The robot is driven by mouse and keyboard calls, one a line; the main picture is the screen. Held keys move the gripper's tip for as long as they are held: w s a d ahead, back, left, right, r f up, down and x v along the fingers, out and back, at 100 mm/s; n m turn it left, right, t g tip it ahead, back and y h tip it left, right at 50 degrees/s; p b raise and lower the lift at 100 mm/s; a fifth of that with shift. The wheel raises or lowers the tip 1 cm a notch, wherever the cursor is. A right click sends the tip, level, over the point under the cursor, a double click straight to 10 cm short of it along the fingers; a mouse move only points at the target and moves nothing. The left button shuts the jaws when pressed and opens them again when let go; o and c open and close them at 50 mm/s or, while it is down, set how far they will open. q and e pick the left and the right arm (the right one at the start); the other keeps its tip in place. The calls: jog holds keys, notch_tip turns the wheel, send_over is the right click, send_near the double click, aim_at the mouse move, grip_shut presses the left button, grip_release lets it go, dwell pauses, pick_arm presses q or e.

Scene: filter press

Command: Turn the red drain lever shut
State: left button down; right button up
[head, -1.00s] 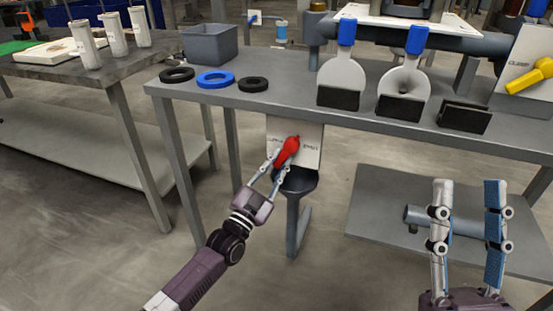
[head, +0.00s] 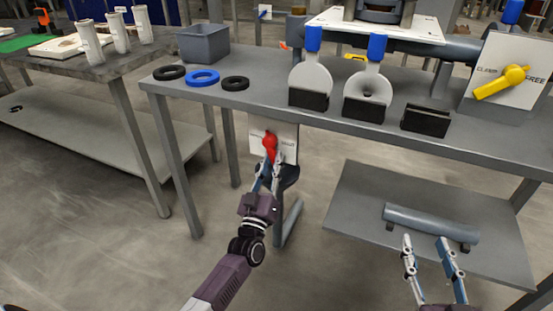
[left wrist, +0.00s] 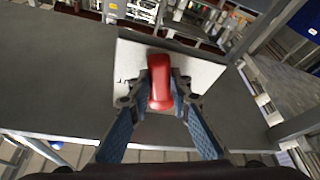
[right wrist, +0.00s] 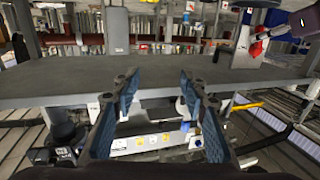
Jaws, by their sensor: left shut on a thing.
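The red drain lever (head: 270,144) is on a white plate (head: 290,144) below the front edge of the grey table. It stands nearly upright in the head view, its top leaning slightly left. My left gripper (head: 270,172) is shut on the lever from below. In the left wrist view the red lever (left wrist: 160,82) lies between the two fingers (left wrist: 153,96), in front of the white plate (left wrist: 205,70). The plate's small lettering is partly covered and too small to read. My right gripper (head: 427,238) is open and empty, near the lower shelf.
The grey table (head: 200,95) carries black and blue rings, a grey bin (head: 203,44), and blue-handled plates. A yellow lever (head: 502,82) is on a panel at the right. A dark funnel (head: 288,177) sits below the drain plate. A pipe (head: 430,222) lies on the lower shelf.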

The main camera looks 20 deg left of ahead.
pick_arm(q)
jog(key=n+y+p, duration=0.1)
jog(key=n, duration=0.1)
jog(key=d+n+g+y+p, duration=0.1)
jog(key=n, duration=0.1)
jog(key=d+r+n+p, duration=0.1)
jog(key=n+p, duration=0.1)
jog(key=shift+n+y, duration=0.3)
jog(key=shift+y, duration=0.1)
jog(key=shift+g, duration=0.4)
pick_arm(e)
jog(key=s+d+f+g+h, duration=0.1)
jog(key=s+d+f+g, duration=0.2)
jog(key=s+f+g, duration=0.3)
jog(key=s+d+f+g+h, duration=0.2)
jog(key=s+d+f+g, duration=0.2)
jog(key=s+f, duration=0.7)
jog(key=shift+f+m+g+h, duration=0.3)
jog(key=shift+f+g, duration=0.5)
jog(key=shift+g, duration=0.5)
pick_arm(q)
jog(key=c, duration=1.8)
grip_release()
jog(key=shift+r, duration=0.1)
jog(key=shift+o, duration=0.2)
jog(key=v, duration=1.2)
jog(key=shift+d, duration=0.1)
